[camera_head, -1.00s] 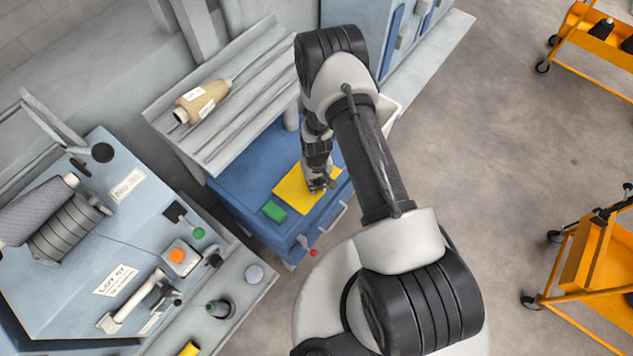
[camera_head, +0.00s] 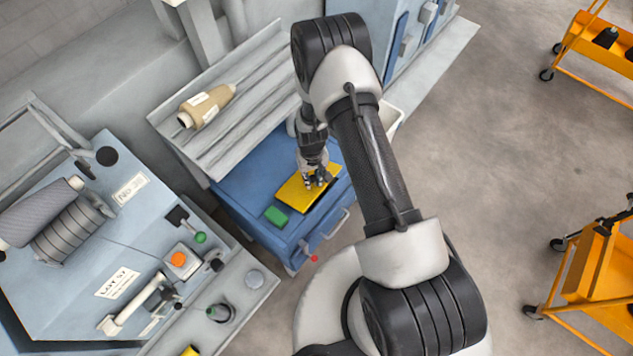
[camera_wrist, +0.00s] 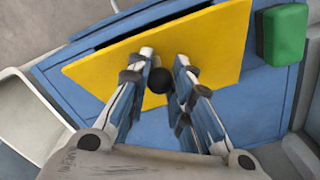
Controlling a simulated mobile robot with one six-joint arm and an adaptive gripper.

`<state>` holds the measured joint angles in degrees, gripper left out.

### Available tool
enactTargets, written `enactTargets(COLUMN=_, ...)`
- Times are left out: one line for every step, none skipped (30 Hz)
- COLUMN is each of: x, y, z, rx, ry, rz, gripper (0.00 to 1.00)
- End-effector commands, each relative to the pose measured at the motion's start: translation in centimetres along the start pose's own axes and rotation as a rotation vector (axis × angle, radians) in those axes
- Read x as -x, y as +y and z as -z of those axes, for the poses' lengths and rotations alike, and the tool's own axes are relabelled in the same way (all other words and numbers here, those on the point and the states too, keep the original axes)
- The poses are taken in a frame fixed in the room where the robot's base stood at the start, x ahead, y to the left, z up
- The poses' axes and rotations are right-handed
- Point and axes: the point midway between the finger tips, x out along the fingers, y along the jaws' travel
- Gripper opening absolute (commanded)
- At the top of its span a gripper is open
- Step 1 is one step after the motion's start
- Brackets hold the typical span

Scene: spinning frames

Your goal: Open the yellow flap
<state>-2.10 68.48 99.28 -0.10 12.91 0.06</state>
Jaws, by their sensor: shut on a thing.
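The yellow flap (camera_head: 296,196) lies on top of the blue cabinet (camera_head: 240,180) and is tilted up, with a dark gap showing along its front edge. In the wrist view the flap (camera_wrist: 215,50) shows a dark slot (camera_wrist: 140,31) behind its far edge. My gripper (camera_head: 317,181) is over the flap, and its fingers (camera_wrist: 162,75) are shut on a black round knob (camera_wrist: 160,81) on the flap. The fingers hide part of the knob and flap.
A green block (camera_head: 276,216) sits on the cabinet beside the flap. A handle (camera_head: 337,222) and a red-knobbed lever (camera_head: 313,258) are on the cabinet's front. A grey slatted shelf (camera_head: 215,125) with a yarn cone (camera_head: 207,106) stands behind. Orange carts (camera_head: 590,255) are at right.

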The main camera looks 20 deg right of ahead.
Motion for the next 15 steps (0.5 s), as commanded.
enactTargets(x=0.6, y=-0.6, z=1.2, rx=0.005, ry=0.023, rz=0.001, gripper=0.00)
enactTargets(x=0.8, y=-0.7, z=1.4, rx=0.005, ry=0.025, rz=0.001, gripper=0.00)
enactTargets(x=1.0, y=-0.9, z=1.7, rx=0.006, ry=0.026, rz=0.001, gripper=0.00)
enactTargets(x=1.1, y=-1.0, z=1.9, rx=0.006, ry=0.027, rz=0.001, gripper=0.00)
enactTargets(x=1.3, y=-1.1, z=2.0, rx=0.006, ry=0.027, rz=0.001, gripper=0.00)
enactTargets(x=1.4, y=-1.3, z=2.3, rx=0.006, ry=0.029, rz=0.001, gripper=0.00)
enactTargets(x=1.5, y=-1.4, z=2.4, rx=0.006, ry=0.029, rz=0.002, gripper=0.00)
enactTargets(x=1.6, y=-1.4, z=2.5, rx=0.006, ry=0.028, rz=0.002, gripper=0.00)
enactTargets(x=1.7, y=-1.5, z=2.6, rx=0.006, ry=0.028, rz=0.002, gripper=0.00)
enactTargets(x=1.7, y=-1.6, z=2.7, rx=0.005, ry=0.027, rz=0.002, gripper=0.00)
enactTargets(x=1.8, y=-1.6, z=2.7, rx=0.005, ry=0.027, rz=0.002, gripper=0.00)
enactTargets(x=1.9, y=-1.7, z=2.8, rx=0.004, ry=0.027, rz=0.002, gripper=0.00)
enactTargets(x=1.9, y=-1.7, z=2.9, rx=0.004, ry=0.027, rz=0.002, gripper=0.00)
enactTargets(x=1.9, y=-1.8, z=2.9, rx=0.004, ry=0.027, rz=0.002, gripper=0.00)
enactTargets(x=1.9, y=-1.8, z=2.9, rx=0.003, ry=0.027, rz=0.002, gripper=0.00)
